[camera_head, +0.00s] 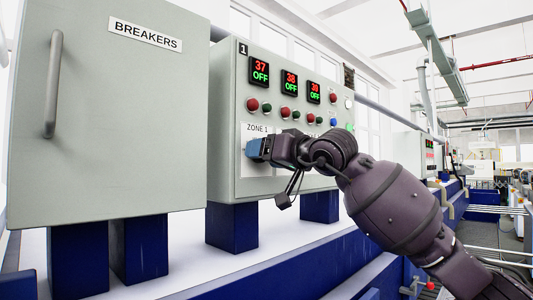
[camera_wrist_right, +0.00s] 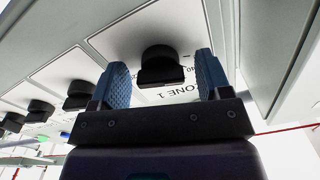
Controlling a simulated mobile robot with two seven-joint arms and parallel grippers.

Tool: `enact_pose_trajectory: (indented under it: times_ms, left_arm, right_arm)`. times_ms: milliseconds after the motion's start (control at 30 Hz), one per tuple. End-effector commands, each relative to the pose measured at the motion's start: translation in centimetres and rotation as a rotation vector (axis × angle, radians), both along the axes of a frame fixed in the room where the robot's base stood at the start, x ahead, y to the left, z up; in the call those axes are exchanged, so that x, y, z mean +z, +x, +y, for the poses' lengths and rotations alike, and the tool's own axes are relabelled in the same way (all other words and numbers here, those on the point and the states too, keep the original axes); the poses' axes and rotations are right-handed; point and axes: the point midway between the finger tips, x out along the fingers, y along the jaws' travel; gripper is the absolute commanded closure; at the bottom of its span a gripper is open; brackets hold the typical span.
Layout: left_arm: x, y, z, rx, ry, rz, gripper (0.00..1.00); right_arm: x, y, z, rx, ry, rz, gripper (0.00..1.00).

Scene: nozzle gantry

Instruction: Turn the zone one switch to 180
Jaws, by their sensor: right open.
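The zone one switch (camera_wrist_right: 160,65) is a black rotary knob on a white plate marked ZONE 1 (camera_wrist_right: 178,92) in the right wrist view. My right gripper (camera_wrist_right: 160,75) is open, with one blue finger on each side of the knob. Gaps show between the knob and both fingers. In the head view, my right gripper (camera_head: 258,148) is at the panel just below the ZONE 1 label (camera_head: 257,129) and hides the knob. The 180 mark and the knob's exact setting cannot be read. My left gripper is not in view.
Several other black knobs (camera_wrist_right: 79,94) sit in a row beside this one. Above the switches, the grey control box (camera_head: 228,110) carries red-and-green displays (camera_head: 259,71) and coloured buttons. A closed BREAKERS cabinet (camera_head: 120,125) stands to the left.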

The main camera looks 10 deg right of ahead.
Motion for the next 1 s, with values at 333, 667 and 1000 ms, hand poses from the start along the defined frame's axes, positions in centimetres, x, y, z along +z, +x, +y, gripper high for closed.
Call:
enact_pose_trajectory:
  times_ms: [333, 667, 1000]
  left_arm:
    - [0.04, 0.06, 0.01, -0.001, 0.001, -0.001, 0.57]
    - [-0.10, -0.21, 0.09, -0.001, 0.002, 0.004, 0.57]
    - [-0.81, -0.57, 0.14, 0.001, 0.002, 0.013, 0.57]
  right_arm:
    - [-0.02, 0.08, 0.07, 0.000, 0.000, 0.000, 0.38]
    - [-0.01, 0.08, 0.04, 0.000, 0.001, 0.001, 0.78]
    - [-0.09, 0.12, -0.04, -0.002, 0.069, 0.046, 0.78]
